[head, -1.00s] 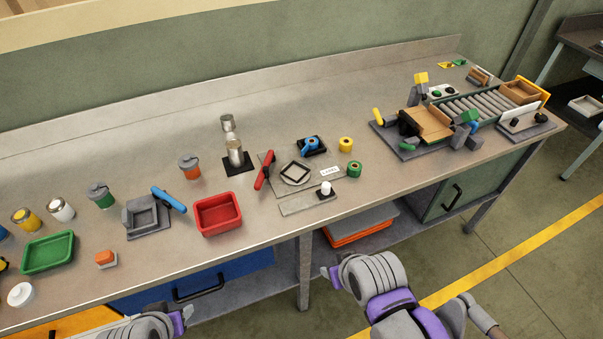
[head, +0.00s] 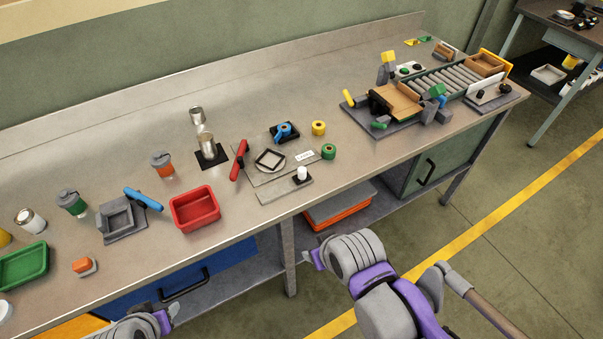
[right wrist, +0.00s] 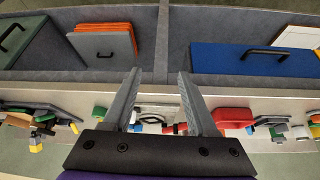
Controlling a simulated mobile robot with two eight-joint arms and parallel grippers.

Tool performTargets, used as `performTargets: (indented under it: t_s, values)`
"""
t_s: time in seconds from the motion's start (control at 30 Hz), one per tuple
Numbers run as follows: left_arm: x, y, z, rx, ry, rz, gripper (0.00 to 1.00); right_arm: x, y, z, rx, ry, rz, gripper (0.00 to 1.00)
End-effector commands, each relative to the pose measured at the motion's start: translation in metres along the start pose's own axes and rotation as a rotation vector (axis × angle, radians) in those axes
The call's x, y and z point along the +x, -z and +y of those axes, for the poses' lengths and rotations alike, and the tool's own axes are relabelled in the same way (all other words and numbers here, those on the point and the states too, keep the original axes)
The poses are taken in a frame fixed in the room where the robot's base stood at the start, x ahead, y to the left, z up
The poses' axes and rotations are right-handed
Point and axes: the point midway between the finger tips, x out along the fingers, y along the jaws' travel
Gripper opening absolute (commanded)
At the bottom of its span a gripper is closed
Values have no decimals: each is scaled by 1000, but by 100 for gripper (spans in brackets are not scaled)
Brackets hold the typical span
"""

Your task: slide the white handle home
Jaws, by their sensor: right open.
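The white handle (head: 302,173) is a small upright knob at the right part of a flat grey slide plate (head: 272,193) near the bench's front edge. In the right wrist view it is too small to tell apart for sure. My right gripper (head: 312,259) is in front of the bench, below and apart from the handle. In the right wrist view my right gripper (right wrist: 159,76) has its two fingers wide apart with nothing between them. My left gripper (head: 170,317) is low in front of the bench, away from the handle; its jaw opening does not show clearly.
A roller conveyor (head: 448,85) stands to the right. The floor before the bench is free.

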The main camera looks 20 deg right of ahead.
Motion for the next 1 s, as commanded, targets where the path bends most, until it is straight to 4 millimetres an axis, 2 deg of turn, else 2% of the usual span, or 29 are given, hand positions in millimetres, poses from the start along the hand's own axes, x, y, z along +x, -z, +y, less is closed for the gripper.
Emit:
performTargets:
  t_s: [0.07, 0.17, 0.27, 0.43, 0.6, 0.7, 0.83, 1.0]
  values:
    - [0, -1, 0, 0, 0, -1, 50, -1, 4, 0, -1, -1, -5, 61]
    - [3, -4, 0, 0, 0, -3, 50, -5, 20, 2, -6, -4, -30, 61]
    - [7, -8, 0, 0, 0, -8, 50, -10, 52, 7, -15, -8, -80, 61]
    - [15, -18, 0, 0, 0, -16, 50, -13, 120, 18, -37, -11, -193, 61]
    - [22, -26, 0, 0, 0, -23, 50, -4, 181, 34, -59, -6, -304, 61]
    - [26, -30, 0, 0, 0, -27, 50, 6, 211, 43, -70, 1, -368, 61]
    - [30, -34, 0, 0, 0, -30, 50, 20, 238, 55, -83, 11, -436, 61]
    - [33, -37, 0, 0, 0, -32, 50, 32, 255, 64, -92, 21, -488, 61]
